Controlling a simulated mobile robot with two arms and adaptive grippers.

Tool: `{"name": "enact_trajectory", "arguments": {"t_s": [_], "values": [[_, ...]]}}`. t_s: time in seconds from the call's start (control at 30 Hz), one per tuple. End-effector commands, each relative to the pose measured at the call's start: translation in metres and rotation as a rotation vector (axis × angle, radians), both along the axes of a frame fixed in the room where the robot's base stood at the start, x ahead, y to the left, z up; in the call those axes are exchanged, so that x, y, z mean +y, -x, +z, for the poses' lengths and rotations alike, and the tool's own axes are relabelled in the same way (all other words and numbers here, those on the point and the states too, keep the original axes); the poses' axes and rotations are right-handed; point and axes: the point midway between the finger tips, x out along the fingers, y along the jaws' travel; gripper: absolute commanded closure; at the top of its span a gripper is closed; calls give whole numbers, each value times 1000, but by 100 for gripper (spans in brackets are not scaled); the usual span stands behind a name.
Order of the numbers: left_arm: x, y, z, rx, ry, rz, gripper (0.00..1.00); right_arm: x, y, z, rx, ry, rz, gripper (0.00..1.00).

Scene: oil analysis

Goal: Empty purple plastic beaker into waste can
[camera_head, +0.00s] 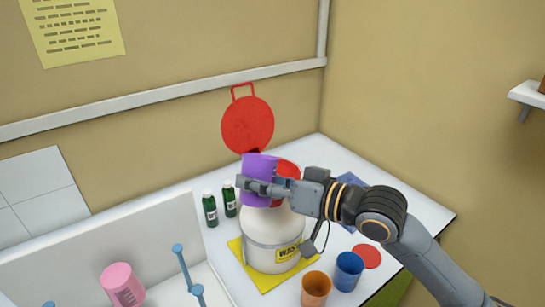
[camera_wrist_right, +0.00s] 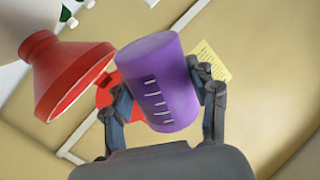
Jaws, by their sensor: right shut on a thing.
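The purple plastic beaker (camera_head: 257,171) is held by my right gripper (camera_head: 262,187) above the waste can in the head view. It also shows in the right wrist view (camera_wrist_right: 158,85), gripped between the two fingers of my right gripper (camera_wrist_right: 165,98), with white graduation marks facing the camera. The waste can (camera_head: 268,233) is white with a yellow label and stands on a yellow mat (camera_head: 292,280). Its red funnel (camera_head: 288,170) is partly hidden behind the beaker and gripper; it shows beside the beaker in the wrist view (camera_wrist_right: 75,75). The beaker's contents are not visible. My left gripper is not in view.
An open red lid (camera_head: 248,124) stands behind the can. Two green bottles (camera_head: 210,209) are left of it. A pink beaker (camera_head: 122,285) is at lower left.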

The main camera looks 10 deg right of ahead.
Motion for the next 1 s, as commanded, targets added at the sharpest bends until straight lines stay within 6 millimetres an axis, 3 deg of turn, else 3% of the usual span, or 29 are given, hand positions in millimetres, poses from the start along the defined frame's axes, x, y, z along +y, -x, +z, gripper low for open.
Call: {"name": "enact_trajectory", "arguments": {"t_s": [0.3,0.53,0.77,1.0], "values": [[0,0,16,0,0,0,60,-7,-13,11,177,-98,3,75],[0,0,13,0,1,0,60,-8,-16,2,309,-168,3,75],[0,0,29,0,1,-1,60,-8,-15,15,439,-237,4,75],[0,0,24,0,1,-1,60,-8,-17,5,534,-287,3,75]]}}
